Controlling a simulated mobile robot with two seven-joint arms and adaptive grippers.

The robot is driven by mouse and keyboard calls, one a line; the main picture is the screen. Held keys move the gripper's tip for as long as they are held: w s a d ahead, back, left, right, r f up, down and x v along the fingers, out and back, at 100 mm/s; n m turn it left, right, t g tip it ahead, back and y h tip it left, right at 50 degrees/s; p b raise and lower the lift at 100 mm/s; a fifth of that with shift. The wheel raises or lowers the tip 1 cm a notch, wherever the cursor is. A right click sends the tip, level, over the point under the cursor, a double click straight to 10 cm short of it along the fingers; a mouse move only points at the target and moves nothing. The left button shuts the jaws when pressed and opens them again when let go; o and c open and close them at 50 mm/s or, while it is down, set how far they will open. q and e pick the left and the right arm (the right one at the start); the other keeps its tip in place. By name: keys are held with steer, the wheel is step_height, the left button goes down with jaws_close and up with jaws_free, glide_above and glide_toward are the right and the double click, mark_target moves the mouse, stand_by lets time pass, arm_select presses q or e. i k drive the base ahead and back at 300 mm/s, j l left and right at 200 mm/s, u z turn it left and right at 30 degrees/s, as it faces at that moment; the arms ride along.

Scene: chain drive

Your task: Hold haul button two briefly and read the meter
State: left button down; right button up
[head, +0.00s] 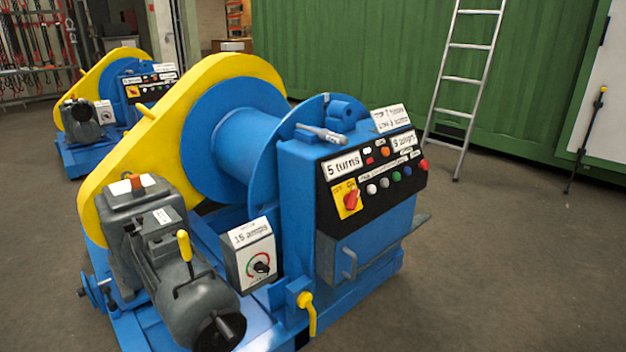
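A blue winch with a yellow chain guard (130,150) stands in the middle of the head view. Its black control panel (345,222) carries a row of small round buttons (396,176) in white, grey, green, blue and red. The labels above the buttons are too small to read, so I cannot tell which is haul button two. A sign on the panel reads "5 turns" (343,164). A grey box marked "15 amps" (250,236) has a red-green arc and a black knob or pointer. Neither of my grippers is in view.
A red rotary switch on a yellow plate (346,199) sits below the turns sign. A grey handheld item (322,134) lies on the cabinet top. A second similar winch (95,100) stands behind left. A ladder (463,80) leans on a green container. Floor at right is clear.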

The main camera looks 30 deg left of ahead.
mark_target(370, 189)
steer(key=i+l+u, duration=0.2)
steer(key=i+u, duration=0.25)
steer(key=i+l+u, duration=0.2)
steer(key=u, duration=0.3)
steer(key=i+l+u, duration=0.25)
steer(key=l+u, duration=0.2)
steer(key=i+l+u, duration=0.15)
steer(key=l+u, duration=0.3)
steer(key=i+l+u, duration=0.1)
steer(key=l+u, duration=0.4)
